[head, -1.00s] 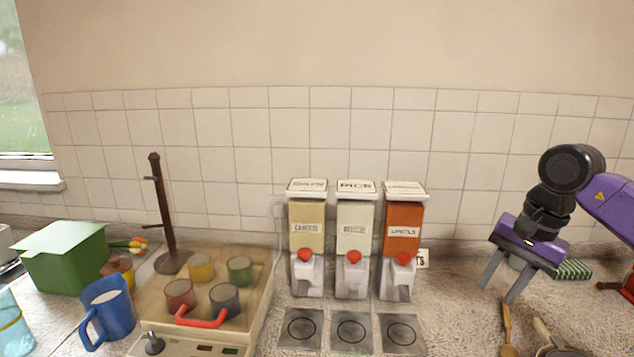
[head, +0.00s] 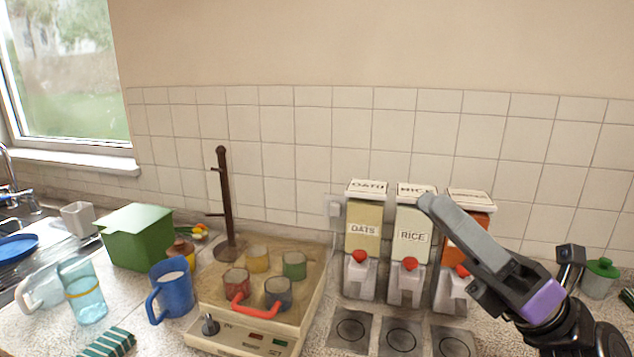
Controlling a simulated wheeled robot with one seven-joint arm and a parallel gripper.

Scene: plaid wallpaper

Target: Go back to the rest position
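My gripper (head: 452,246) is at the right in the head view, raised in front of the dispensers, with its fingers pointing up and left. One long grey finger reaches across the rice dispenser (head: 413,240). A shorter dark finger shows below it, apart from it at the tip. Nothing shows between them. The purple palm and black wrist are at the lower right. My gripper partly hides the orange dispenser (head: 480,222).
The oats dispenser (head: 364,228) stands left of the rice one. A beige appliance (head: 240,336) with several mugs, a brown stand (head: 227,200), a blue mug (head: 172,290), a green box (head: 138,240) and a clear blue glass (head: 85,295) fill the left counter. A green-lidded jar (head: 600,278) stands far right.

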